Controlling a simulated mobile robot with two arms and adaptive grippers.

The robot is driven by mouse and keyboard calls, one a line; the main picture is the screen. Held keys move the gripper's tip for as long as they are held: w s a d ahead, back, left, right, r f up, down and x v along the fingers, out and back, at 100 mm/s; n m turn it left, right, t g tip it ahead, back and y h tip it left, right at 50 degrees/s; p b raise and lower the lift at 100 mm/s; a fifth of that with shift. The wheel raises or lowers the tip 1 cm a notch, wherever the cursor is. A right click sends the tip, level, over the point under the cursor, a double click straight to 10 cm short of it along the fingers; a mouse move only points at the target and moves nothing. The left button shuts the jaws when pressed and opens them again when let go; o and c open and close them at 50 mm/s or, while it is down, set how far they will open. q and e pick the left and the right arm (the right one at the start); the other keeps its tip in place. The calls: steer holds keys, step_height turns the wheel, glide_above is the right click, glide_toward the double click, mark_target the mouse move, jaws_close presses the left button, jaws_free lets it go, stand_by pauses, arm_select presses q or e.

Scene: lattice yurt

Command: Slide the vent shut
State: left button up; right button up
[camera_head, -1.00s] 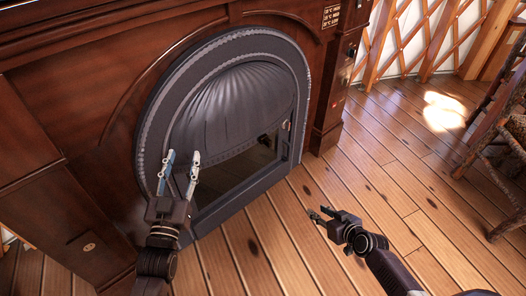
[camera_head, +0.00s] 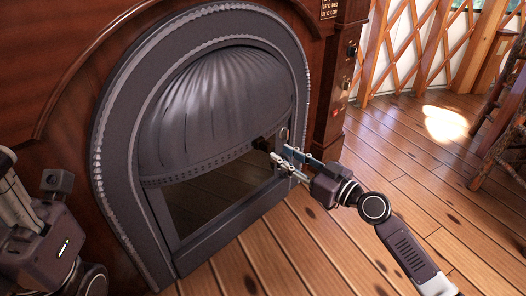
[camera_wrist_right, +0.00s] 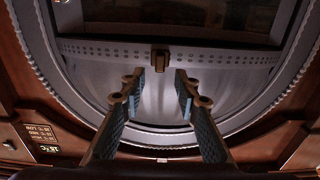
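The stove front has a dark ribbed, dome-shaped cover (camera_head: 215,105) with a perforated strip along its lower edge; I take this cover as the vent, though no label marks it. The opening (camera_head: 215,195) below it is uncovered. A small dark knob (camera_head: 262,145) sits on the strip; it shows brown in the right wrist view (camera_wrist_right: 160,60). My right gripper (camera_head: 280,157) is open, its fingertips (camera_wrist_right: 160,80) apart on either side of the knob's line and just short of it. My left gripper (camera_head: 12,195) is at the left edge, partly cut off.
A grey arched frame (camera_head: 120,150) surrounds the opening, set in brown wood panelling. A small round fitting (camera_head: 284,134) is on the frame's right side. A rustic wooden chair (camera_head: 500,130) stands at the far right.

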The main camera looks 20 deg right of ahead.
mark_target(269, 147)
steer(key=shift+x, duration=3.8)
jaws_close()
